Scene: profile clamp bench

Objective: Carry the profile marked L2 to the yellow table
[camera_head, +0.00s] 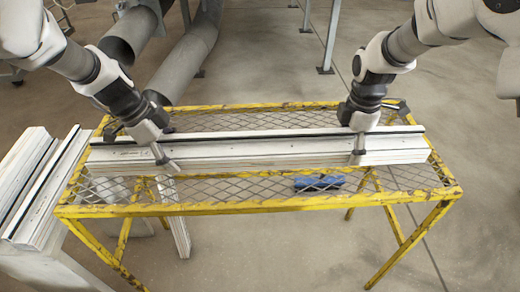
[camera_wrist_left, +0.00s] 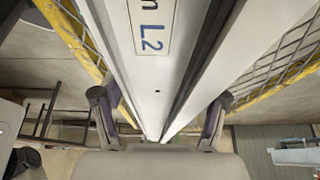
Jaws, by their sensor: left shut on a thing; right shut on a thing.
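The long white profile (camera_head: 260,150) lies lengthwise over the yellow mesh table (camera_head: 260,205), spanning most of its width. Its mark L2 shows in the left wrist view (camera_wrist_left: 152,38). My left gripper (camera_head: 165,160) is shut on the profile toward its left end, and its two fingers (camera_wrist_left: 158,115) stand on either side of it in the wrist view. My right gripper (camera_head: 358,153) is shut on the profile toward its right end. I cannot tell whether the profile touches the mesh or hangs just above it.
More white profiles (camera_head: 45,185) lie on a stand at the left, close to the table's left edge. A blue object (camera_head: 320,183) shows below the mesh. Large grey pipes (camera_head: 190,60) are behind the table. Open floor lies to the right.

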